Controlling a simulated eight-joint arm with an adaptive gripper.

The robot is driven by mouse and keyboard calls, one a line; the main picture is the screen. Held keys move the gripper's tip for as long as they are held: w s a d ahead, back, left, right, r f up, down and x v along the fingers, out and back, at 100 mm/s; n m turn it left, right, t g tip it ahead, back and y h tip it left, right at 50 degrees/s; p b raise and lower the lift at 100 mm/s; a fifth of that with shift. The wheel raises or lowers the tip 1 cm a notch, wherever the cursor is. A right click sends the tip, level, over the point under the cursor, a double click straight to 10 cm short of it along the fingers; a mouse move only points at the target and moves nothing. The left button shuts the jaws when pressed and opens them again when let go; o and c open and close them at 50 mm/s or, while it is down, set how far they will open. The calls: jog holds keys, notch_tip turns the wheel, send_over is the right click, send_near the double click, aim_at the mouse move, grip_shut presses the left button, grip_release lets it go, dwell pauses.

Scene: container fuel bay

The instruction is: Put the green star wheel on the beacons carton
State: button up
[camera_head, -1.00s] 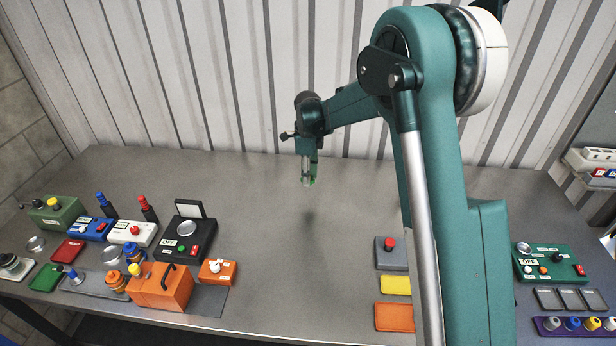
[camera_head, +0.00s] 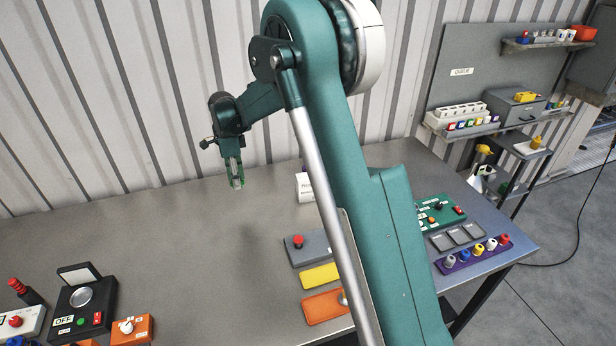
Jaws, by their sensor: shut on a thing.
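My gripper (camera_head: 237,184) hangs above the back middle of the grey table, pointing down. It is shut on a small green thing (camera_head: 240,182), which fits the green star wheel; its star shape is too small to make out. I cannot make out any carton plainly marked beacons. A white box or card with dark print (camera_head: 305,187) stands at the back of the table, right of my gripper. My arm partly hides it, and I cannot read its print.
A grey box with a red button (camera_head: 298,243), a yellow plate (camera_head: 321,276) and an orange plate (camera_head: 322,306) lie front right of the gripper. A green panel (camera_head: 440,213) and a purple knob rack (camera_head: 474,253) are at the right end. The table's middle left is clear.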

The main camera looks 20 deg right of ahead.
jog(key=d+r, duration=0.4)
jog(key=d, duration=1)
notch_tip(320, 180, up, 4)
jog(key=p, duration=0.2)
send_over(308, 176)
jog(key=shift+s+f+n, duration=0.1)
jog(key=shift+s+n, duration=0.05)
jog(key=shift+n, duration=0.25)
jog(key=shift+f, duration=3.15)
jog(key=shift+f, duration=0.1)
jog(key=shift+f, duration=1.75)
jog(key=shift+f, duration=0.15)
